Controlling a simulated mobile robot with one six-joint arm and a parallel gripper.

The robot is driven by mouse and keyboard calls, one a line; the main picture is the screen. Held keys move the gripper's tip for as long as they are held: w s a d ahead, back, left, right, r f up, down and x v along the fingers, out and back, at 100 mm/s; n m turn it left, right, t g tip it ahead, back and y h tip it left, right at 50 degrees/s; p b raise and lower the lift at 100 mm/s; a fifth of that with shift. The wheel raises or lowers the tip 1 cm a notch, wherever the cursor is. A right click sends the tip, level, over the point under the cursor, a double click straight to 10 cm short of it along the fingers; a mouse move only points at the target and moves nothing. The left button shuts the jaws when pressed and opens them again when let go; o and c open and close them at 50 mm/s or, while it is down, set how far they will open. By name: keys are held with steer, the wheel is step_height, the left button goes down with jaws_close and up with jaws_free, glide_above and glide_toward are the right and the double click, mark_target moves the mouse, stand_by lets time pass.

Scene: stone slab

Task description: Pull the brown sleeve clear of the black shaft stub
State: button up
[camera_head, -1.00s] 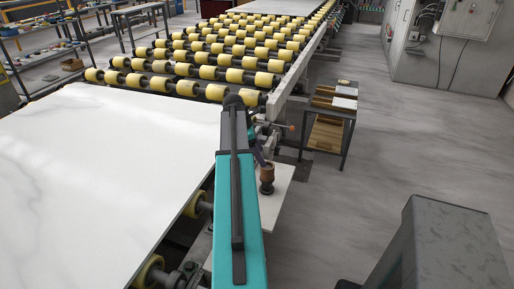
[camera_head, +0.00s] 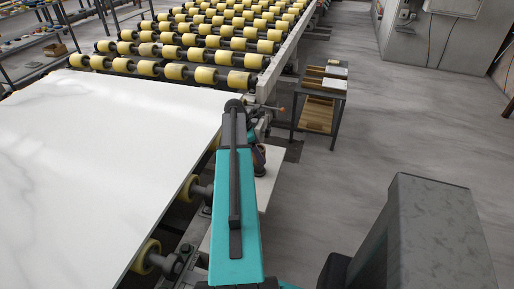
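The brown sleeve (camera_head: 259,157) shows only in part at the right edge of my teal arm, low over the white board (camera_head: 271,178). The black shaft stub (camera_head: 260,171) is a small dark shape just below the sleeve, also partly covered by my arm. I cannot tell whether the sleeve is still seated around the stub. My gripper (camera_head: 257,148) is almost wholly behind my arm, close to the sleeve. Its fingers are too small and hidden to show whether they are open or shut.
A large white stone slab (camera_head: 105,165) lies left of my arm on yellow rollers (camera_head: 148,256). A roller conveyor (camera_head: 205,45) runs beyond it. A small dark table (camera_head: 321,95) with boxes stands to the right. Grey floor is open further right.

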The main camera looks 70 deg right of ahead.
steer(key=shift+c, duration=0.3)
steer(key=c, duration=1.2)
steer(key=shift+o, duration=0.2)
steer(key=shift+r+p, duration=2.6)
steer(key=shift+r, duration=1.05)
steer(key=shift+r+p, duration=1.95)
steer(key=shift+r, duration=1)
